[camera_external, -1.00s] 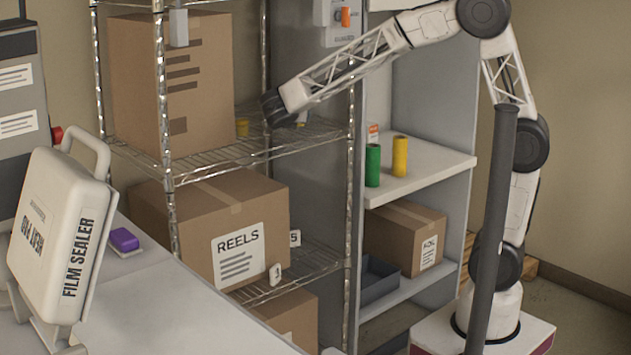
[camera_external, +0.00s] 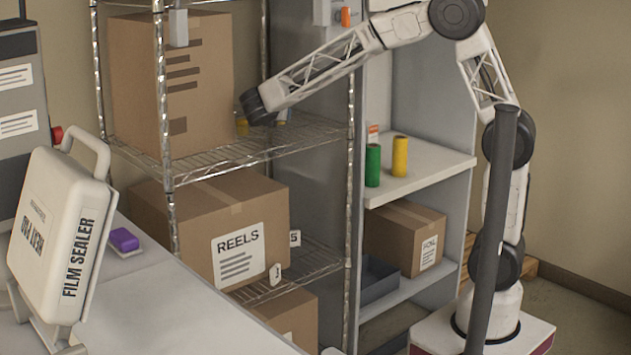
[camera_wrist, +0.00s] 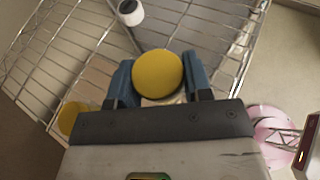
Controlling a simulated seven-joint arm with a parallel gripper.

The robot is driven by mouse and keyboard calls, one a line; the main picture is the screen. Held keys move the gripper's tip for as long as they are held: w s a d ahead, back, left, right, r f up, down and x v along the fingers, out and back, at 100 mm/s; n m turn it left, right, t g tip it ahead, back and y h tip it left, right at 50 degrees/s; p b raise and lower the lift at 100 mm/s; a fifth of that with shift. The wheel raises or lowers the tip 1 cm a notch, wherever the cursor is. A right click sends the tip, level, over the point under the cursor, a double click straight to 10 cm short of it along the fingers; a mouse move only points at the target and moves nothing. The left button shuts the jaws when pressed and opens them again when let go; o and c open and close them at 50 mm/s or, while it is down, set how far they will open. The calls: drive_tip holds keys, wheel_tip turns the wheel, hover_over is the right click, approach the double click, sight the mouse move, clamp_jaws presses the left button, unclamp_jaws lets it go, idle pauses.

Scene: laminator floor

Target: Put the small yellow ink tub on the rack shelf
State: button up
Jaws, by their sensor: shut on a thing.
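The yellow ink tub (camera_wrist: 158,74) shows from above as a round yellow top between the blue fingers of my gripper (camera_wrist: 159,80) in the wrist view. My gripper is shut on it, over the wire rack shelf (camera_wrist: 213,68). I cannot tell whether the tub touches the wires. In the external view my wrist is at the rack's upper shelf (camera_external: 225,160) and hides most of the gripper and the held tub. A second yellow thing (camera_wrist: 70,117) stands at the lower left in the wrist view; it also shows partly behind my wrist in the external view (camera_external: 242,126).
A tall cardboard box (camera_external: 200,85) fills the left of that shelf. A metal rack post (camera_external: 350,190) stands at the front right. Green (camera_external: 373,165) and yellow (camera_external: 400,156) cylinders stand on the white side shelf.

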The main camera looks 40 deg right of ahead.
drive_tip(key=shift+f, duration=1.75)
drive_tip(key=shift+f, duration=0.15)
drive_tip(key=o, duration=0.9)
drive_tip(key=shift+s+a+r, duration=0.1)
drive_tip(key=shift+r, duration=0.1)
drive_tip(key=shift+v, duration=5.9)
